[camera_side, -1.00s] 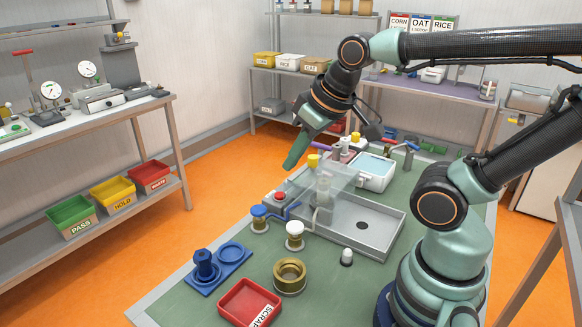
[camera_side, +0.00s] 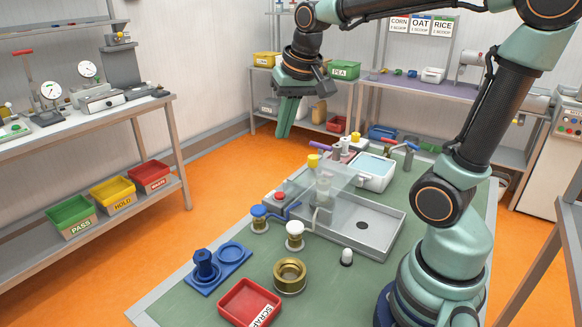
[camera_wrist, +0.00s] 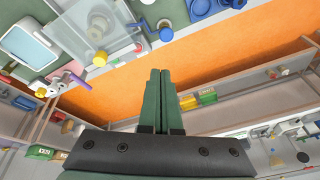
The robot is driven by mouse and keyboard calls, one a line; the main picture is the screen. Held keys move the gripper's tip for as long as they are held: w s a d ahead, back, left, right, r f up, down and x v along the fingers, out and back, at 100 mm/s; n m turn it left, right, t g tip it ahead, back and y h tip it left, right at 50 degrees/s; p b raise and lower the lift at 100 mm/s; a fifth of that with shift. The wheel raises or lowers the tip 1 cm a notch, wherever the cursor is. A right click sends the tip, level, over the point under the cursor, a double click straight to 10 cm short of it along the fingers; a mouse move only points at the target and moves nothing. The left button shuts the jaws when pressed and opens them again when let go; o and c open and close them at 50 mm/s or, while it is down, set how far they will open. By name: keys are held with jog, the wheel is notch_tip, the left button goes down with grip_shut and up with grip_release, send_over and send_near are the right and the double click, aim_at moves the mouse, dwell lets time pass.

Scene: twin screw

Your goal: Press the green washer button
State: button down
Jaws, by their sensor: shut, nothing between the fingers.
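My gripper (camera_side: 283,134) is shut and empty, fingers pointing down. It is raised clear of the table and appears above and left of the hooded unit in the side view. In the wrist view, my shut fingers (camera_wrist: 160,72) point toward the orange floor, with the clear hood (camera_wrist: 95,22) beyond to the upper left.
Blue-capped (camera_side: 259,218) and white-capped (camera_side: 294,235) parts stand before the tray. A blue fixture (camera_side: 218,268), brass ring (camera_side: 290,276) and red scrap tray (camera_side: 248,302) are nearer. A yellow knob (camera_side: 313,160) and purple-handled lever (camera_side: 321,145) stand behind the hood.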

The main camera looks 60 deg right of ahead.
jog(key=w+d+f+m+g, duration=0.1)
jog(key=w+d+f+m, duration=0.1)
jog(key=d+m, duration=0.2)
jog(key=w+d+f+m+g, duration=0.1)
jog(key=w+d+f+m, duration=0.2)
jog(key=d, duration=0.5)
jog(key=w+d+f+m+g, duration=0.1)
jog(key=w+d+f+m, duration=0.2)
jog(key=d, duration=0.3)
jog(key=shift+w+d+f+m+g+y, duration=0.2)
jog(key=shift+m+g+y, duration=0.15)
jog(key=shift+m, duration=0.55)
notch_tip(320, 180, down, 14)
jog(key=shift+a+f, duration=0.1)
